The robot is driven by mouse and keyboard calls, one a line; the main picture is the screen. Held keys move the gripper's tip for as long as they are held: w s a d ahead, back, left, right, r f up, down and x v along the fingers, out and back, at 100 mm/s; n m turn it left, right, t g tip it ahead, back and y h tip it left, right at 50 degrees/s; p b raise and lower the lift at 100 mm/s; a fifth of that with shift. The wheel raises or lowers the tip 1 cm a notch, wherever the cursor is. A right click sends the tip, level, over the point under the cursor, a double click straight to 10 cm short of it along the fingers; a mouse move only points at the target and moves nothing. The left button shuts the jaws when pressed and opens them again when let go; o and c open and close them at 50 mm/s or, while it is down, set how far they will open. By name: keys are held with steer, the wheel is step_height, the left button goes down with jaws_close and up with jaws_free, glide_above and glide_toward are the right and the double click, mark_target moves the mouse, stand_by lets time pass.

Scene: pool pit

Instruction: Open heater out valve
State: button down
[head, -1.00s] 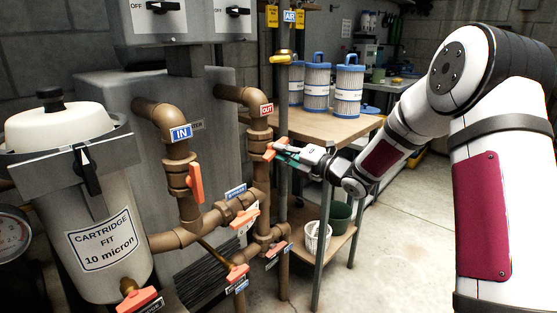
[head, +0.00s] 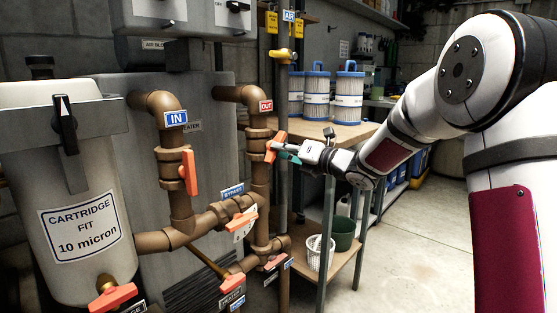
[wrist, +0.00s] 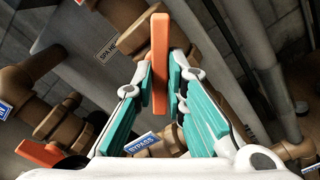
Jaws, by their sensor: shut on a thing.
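The heater out valve is on the brown vertical pipe (head: 258,180) below the red OUT label (head: 266,106) in the head view. Its orange handle (head: 275,147) is tilted, with its upper end to the right. My gripper (head: 283,151) reaches it from the right. In the wrist view the handle (wrist: 160,60) stands upright between the teal-padded fingers of my gripper (wrist: 161,78), which are shut on it. The valve body is partly hidden behind the handle and fingers there.
The IN valve's orange handle (head: 190,172) and the bypass valve handle (head: 239,224) are to the left. A grey vertical post (head: 283,215) stands close by the gripped handle. A wooden table (head: 330,133) with blue-capped filters is behind. Open floor (head: 420,250) lies right.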

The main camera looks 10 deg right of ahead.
steer(key=n, duration=0.8)
steer(key=shift+n, duration=0.4)
steer(key=c, duration=1.5)
jaws_free()
steer(key=shift+v, duration=3.55)
